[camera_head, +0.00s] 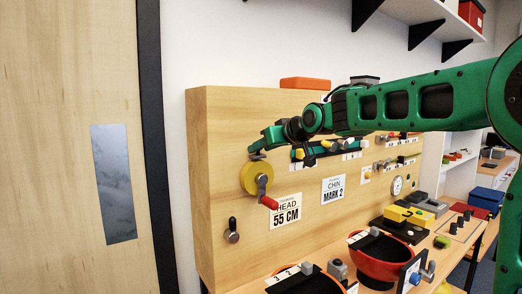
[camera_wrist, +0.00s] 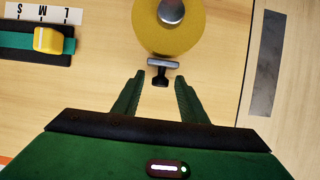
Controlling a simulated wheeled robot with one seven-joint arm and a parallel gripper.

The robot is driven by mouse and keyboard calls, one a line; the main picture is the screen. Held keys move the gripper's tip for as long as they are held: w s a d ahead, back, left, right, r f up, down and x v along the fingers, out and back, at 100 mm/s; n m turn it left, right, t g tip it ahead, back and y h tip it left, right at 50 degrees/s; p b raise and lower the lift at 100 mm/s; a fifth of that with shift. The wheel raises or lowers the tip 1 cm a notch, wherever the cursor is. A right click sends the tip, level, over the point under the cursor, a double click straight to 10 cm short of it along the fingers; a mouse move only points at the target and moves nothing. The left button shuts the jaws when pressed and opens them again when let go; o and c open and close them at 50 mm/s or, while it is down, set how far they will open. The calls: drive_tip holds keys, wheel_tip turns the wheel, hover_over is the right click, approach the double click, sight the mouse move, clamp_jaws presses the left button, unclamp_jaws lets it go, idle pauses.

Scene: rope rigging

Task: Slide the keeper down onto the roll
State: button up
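The roll (camera_head: 253,178) is a yellow disc on the upright wooden board, with a grey crank and red handle (camera_head: 269,203) in front of it. In the wrist view the roll (camera_wrist: 150,38) is at the top centre with a grey hub. The keeper (camera_wrist: 159,71) is a small dark T-shaped piece at the roll's edge; I cannot tell whether it touches the roll. My gripper (camera_wrist: 159,81) is open, with one green finger on each side of the keeper and visible gaps. In the head view my gripper (camera_head: 257,152) is just above the roll, hiding most of the keeper.
A slider with a yellow knob (camera_wrist: 48,40) and a size label is beside the roll. A grey knob (camera_head: 232,231) is below left on the board (camera_head: 310,240). A red bowl (camera_head: 381,262) stands on the bench. A wooden door (camera_head: 60,190) is at the left.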

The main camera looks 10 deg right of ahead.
drive_tip(key=v, duration=1)
drive_tip(key=shift+s+d, duration=0.15)
drive_tip(key=shift+s, duration=0.1)
drive_tip(key=s+d+f+m+g+h, duration=0.2)
drive_tip(key=s+d+f+m+g, duration=0.1)
drive_tip(key=s+d+f, duration=0.6)
drive_tip(key=s+d+f+m+g+h, duration=0.25)
drive_tip(key=s+d+f, duration=0.35)
drive_tip(key=f, duration=0.4)
drive_tip(key=s+d+f+m+g, duration=0.2)
drive_tip(key=s+f, duration=0.5)
drive_tip(key=s, duration=0.5)
drive_tip(key=s+d+f+m+g, duration=0.3)
drive_tip(key=s+f+g, duration=0.2)
drive_tip(key=s, duration=0.8)
wheel_tip(320, 180, down, 3)
drive_tip(key=shift+s+d+f, duration=0.1)
drive_tip(key=shift+s+d, duration=0.05)
drive_tip(key=shift+s, duration=0.2)
